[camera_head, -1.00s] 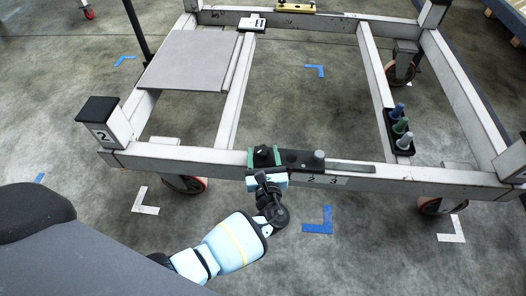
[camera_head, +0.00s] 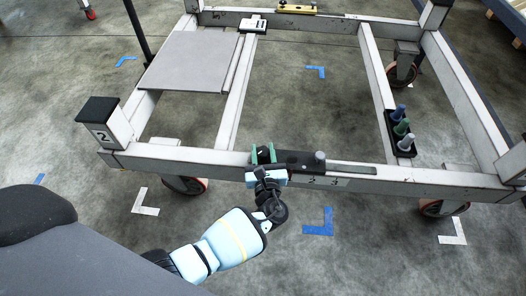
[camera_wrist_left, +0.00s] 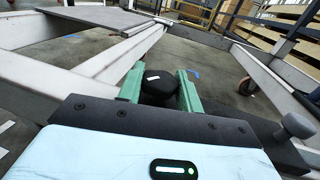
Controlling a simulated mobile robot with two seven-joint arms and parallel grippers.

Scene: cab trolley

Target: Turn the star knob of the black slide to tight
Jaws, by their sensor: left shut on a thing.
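The black slide (camera_head: 297,158) lies on the front beam of the trolley frame, with a grey round peg (camera_head: 320,156) standing on its right part. The black star knob (camera_head: 264,155) sits at the slide's left end. My left gripper (camera_head: 263,155) is at the knob, its green fingers on either side of it. In the left wrist view the dark knob (camera_wrist_left: 159,84) is between the two green fingers (camera_wrist_left: 160,90), which are shut on it. The knob's underside and its mount are hidden. The peg also shows in the left wrist view (camera_wrist_left: 297,125). My right gripper is not in view.
The trolley frame's front beam (camera_head: 420,180) carries a slot to the right of the slide. A grey panel (camera_head: 187,60) lies at left. Tape marks are on the open floor.

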